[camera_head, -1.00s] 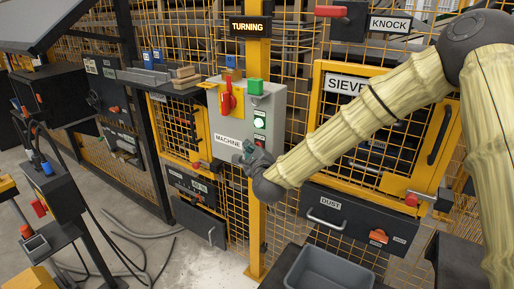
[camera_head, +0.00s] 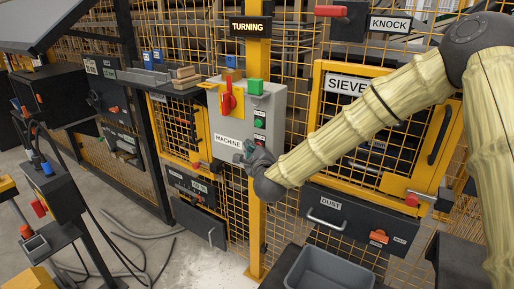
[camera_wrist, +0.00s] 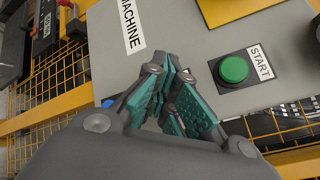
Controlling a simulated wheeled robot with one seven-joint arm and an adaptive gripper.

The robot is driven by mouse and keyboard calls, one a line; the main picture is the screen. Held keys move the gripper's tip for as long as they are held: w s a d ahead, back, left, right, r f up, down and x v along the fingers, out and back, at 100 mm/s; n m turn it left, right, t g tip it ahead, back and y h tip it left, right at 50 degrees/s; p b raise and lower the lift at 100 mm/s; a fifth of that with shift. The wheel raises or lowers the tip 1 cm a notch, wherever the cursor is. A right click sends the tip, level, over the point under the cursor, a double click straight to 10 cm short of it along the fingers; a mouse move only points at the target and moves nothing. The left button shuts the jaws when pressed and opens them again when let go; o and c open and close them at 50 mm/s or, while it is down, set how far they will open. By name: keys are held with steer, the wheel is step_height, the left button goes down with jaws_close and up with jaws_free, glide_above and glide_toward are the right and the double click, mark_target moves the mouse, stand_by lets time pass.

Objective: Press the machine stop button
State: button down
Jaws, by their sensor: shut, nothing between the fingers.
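The grey machine control box (camera_head: 240,115) hangs on the yellow post and carries a MACHINE label (camera_head: 228,141). A green START button (camera_head: 259,123) is on its front; it also shows clearly in the wrist view (camera_wrist: 233,70), unlit and to the right of my fingers. A small label (camera_head: 259,133) sits below that button in the head view. The stop button itself is not visible; my gripper covers the panel just below that label. My gripper (camera_head: 244,155) is shut and empty, its teal fingertips (camera_wrist: 165,85) at the panel face. I cannot tell whether they touch it.
A red rotary switch (camera_head: 228,97) on a yellow plate and a green block (camera_head: 255,87) are higher on the box. Yellow mesh fencing surrounds it. The SIEVE door (camera_head: 350,85) is to the right, and a grey bin (camera_head: 322,270) stands below.

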steer(key=shift+s, duration=0.1)
steer(key=shift+s+a, duration=0.45)
steer(key=shift+s, duration=0.05)
steer(key=s+a, duration=0.1)
steer(key=s, duration=0.1)
steer(key=s+a+b, duration=0.1)
steer(key=s+a, duration=0.1)
stand_by(0.7)
stand_by(0.4)
